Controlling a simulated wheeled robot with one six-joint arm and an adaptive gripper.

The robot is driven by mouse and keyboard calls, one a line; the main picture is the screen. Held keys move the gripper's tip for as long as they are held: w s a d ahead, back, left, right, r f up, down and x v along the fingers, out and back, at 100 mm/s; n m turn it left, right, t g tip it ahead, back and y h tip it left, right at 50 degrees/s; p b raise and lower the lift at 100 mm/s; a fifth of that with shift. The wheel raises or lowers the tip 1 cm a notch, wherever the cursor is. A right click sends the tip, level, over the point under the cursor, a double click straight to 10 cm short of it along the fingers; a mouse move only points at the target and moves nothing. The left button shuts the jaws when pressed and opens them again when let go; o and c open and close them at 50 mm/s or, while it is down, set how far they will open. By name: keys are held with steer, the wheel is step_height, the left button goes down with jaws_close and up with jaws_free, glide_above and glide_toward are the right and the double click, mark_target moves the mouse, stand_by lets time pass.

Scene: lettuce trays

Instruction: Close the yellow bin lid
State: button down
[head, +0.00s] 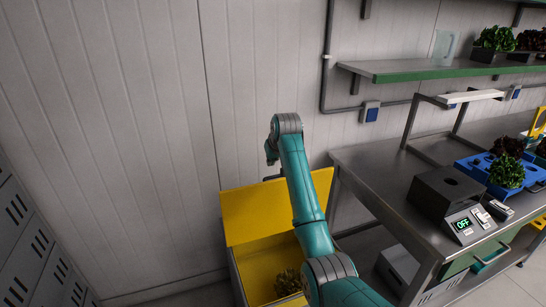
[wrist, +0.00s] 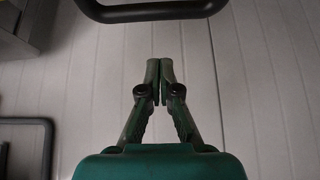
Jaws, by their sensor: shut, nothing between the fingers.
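The yellow bin (head: 237,272) stands on the floor left of the metal table. Its yellow lid (head: 250,212) is open, raised at the back of the bin toward the wall. My arm reaches over the bin and hides part of the lid's right side. In the wrist view my gripper (wrist: 159,75) is shut and empty, with its fingertips together in front of the panelled wall. In the head view the fingers are not clear; the arm's end is above and behind the lid.
A dark rounded bar (wrist: 155,14) crosses the top of the wrist view, apart from the fingertips; I cannot tell what it belongs to. Leafy lettuce (head: 288,282) lies in the bin. Grey lockers (head: 35,250) stand left.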

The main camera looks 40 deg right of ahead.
steer(key=shift+s+a+f, duration=0.25)
steer(key=shift+s+f, duration=0.2)
steer(key=shift+s, duration=0.4)
steer(key=shift+s+a+f, duration=0.25)
steer(key=shift+s+f, duration=0.2)
steer(key=shift+s, duration=0.35)
